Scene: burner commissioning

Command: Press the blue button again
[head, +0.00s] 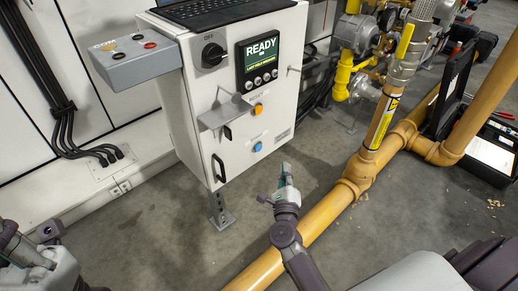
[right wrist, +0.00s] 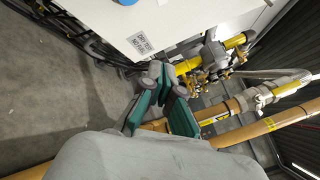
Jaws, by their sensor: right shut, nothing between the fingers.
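The blue button (head: 257,147) is on the front of the white control cabinet (head: 190,110), low down and below an orange button (head: 258,109). My right gripper (head: 286,168) is shut and empty. In the head view it appears to the right of and below the blue button, apart from the cabinet. In the right wrist view its green-padded fingers (right wrist: 160,72) are together, and a blue round part, likely the button (right wrist: 126,2), is cut by the top edge. Of my left arm only a part shows at the lower left; its fingers are not visible.
The cabinet's display (head: 262,60) reads READY. A small shelf (head: 222,112) and a black handle (head: 218,168) stick out from the front. A grey box with buttons (head: 128,62) is at the left. Thick yellow pipes (head: 335,200) run to the right of my right gripper.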

